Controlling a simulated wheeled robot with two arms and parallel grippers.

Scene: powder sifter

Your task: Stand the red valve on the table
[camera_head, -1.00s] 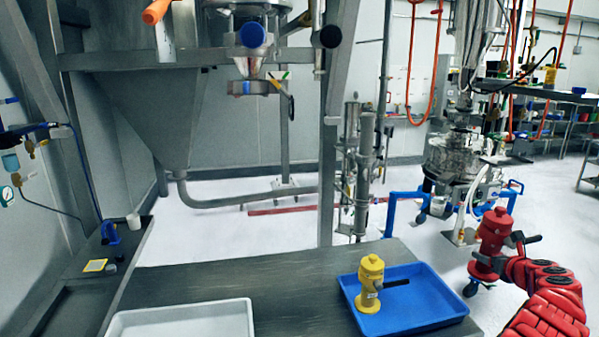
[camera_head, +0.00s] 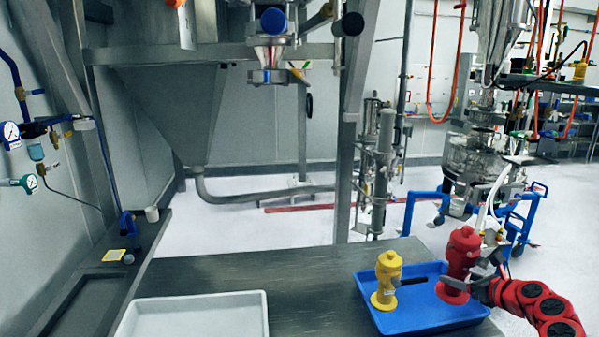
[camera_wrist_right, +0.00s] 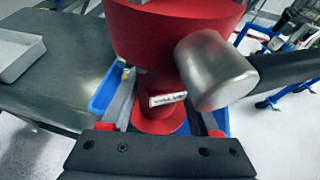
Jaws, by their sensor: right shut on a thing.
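The red valve (camera_head: 461,258) is upright in my right gripper (camera_head: 472,283), at the right end of the blue tray. Its lower part overlaps the tray in the head view; I cannot tell whether it touches it. In the right wrist view the red valve (camera_wrist_right: 175,35) fills the top, and my right gripper (camera_wrist_right: 165,115) is shut around its neck, below a grey knob with a dark handle. The table (camera_head: 310,280) is dark grey, with bare surface left of the blue tray. My left gripper is not in view.
The blue tray (camera_head: 430,323) sits at the table's right end and holds an upright yellow valve (camera_head: 386,280) close to the red one. A white tray (camera_head: 190,318) lies at the front left. Bare table lies between the trays. A steel post (camera_head: 346,150) stands behind the table.

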